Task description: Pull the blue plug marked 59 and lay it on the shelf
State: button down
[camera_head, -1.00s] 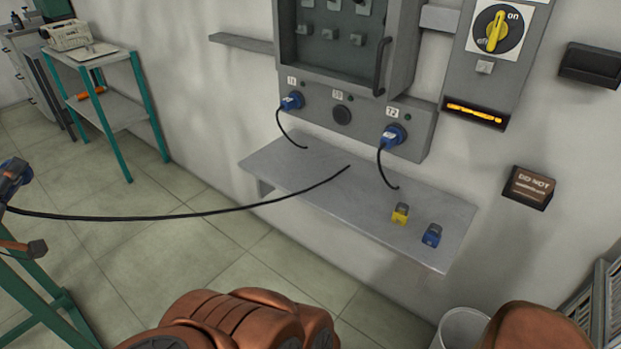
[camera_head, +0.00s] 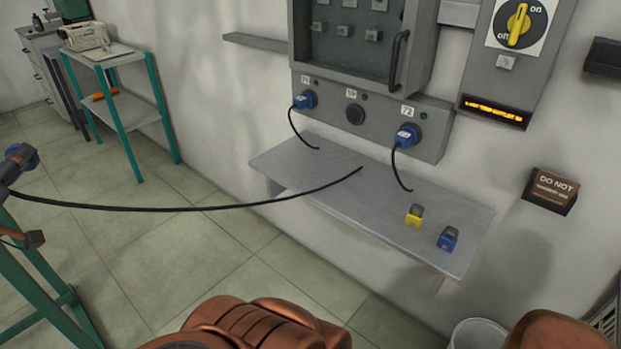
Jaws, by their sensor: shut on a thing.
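A blue plug (camera_head: 29,156) is at the far left edge, off the panel, with its black cable sagging through the air to the shelf. My gripper (camera_head: 14,170) is only partly in view there, shut on this plug; its marking cannot be read. The grey shelf (camera_head: 310,187) is mounted on the wall under the socket panel, well to the right of the plug. The middle socket (camera_head: 354,115) holds no plug. A blue plug (camera_head: 305,100) sits in the left socket and another (camera_head: 407,136) in the right one, their cables running down to the shelf.
A yellow piece (camera_head: 414,216) and a small blue piece (camera_head: 448,239) lie at the shelf's right end. The shelf's left and middle surface is mostly clear apart from cables. A green-legged stand (camera_head: 45,275) is at lower left. A white bin (camera_head: 480,334) stands below right.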

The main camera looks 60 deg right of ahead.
jog(key=shift+w+a+m+b, duration=0.15)
jog(key=shift+m+b, duration=0.9)
jog(key=shift+b, duration=1.2)
jog(key=shift+s+a+m+b, duration=0.1)
jog(key=shift+m+b, duration=0.95)
jog(key=shift+b, duration=1.2)
jog(key=shift+a+m+b, duration=0.15)
jog(key=shift+m+b, duration=1.35)
jog(key=shift+b, duration=1.6)
